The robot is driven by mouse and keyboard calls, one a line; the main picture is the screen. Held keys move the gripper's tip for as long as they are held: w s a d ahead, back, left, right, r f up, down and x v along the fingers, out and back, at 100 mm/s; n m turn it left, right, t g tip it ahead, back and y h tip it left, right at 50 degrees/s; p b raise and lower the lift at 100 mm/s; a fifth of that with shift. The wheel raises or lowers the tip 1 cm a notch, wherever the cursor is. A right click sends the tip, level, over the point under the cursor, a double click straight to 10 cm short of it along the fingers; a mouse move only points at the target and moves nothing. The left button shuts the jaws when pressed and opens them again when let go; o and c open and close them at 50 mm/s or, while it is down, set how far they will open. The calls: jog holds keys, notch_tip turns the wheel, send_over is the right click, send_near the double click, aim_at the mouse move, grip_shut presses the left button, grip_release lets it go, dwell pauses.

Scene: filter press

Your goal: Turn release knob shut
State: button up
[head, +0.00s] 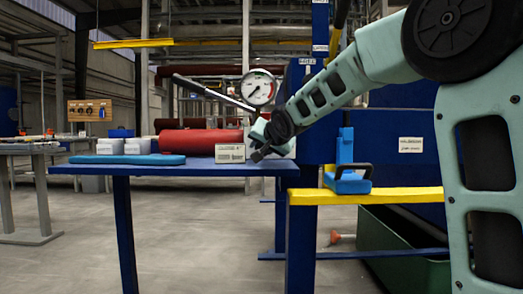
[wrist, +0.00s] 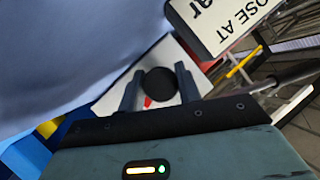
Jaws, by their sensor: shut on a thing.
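The release knob (wrist: 159,84) is round and black, on a pale plate with a red mark (wrist: 148,102) beside it, in the wrist view. My gripper (wrist: 158,80) has one finger on each side of the knob and is shut on it. In the head view my gripper (head: 257,155) is low at the right end of the blue table, and the knob is hidden there behind it. A pressure gauge (head: 259,88) stands above, and a long grey lever (head: 212,92) slopes down toward it from the left.
A red cylinder (head: 200,140) lies on the blue table (head: 150,169) behind a small white labelled block (head: 230,154). White boxes (head: 110,146) and a blue pad (head: 127,159) are further left. A yellow rail (head: 365,196) with a blue bracket (head: 346,165) is at right. A printed sign (wrist: 222,22) is close in the wrist view.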

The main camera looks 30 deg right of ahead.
jog(key=shift+f+n+b, duration=0.1)
jog(key=shift+n+b, duration=0.2)
jog(key=n+g+h+b, duration=0.1)
jog(key=b, duration=0.1)
jog(key=shift+f+n+b, duration=0.1)
jog(key=shift+n+b, duration=0.2)
jog(key=shift+b, duration=0.05)
jog(key=shift+r+n+g+h+b, duration=0.2)
jog(key=shift+n+g+h+b, duration=0.2)
jog(key=shift+n+g+h, duration=1)
jog(key=shift+n+h, duration=0.5)
jog(key=shift+n, duration=0.2)
jog(key=o, duration=0.7)
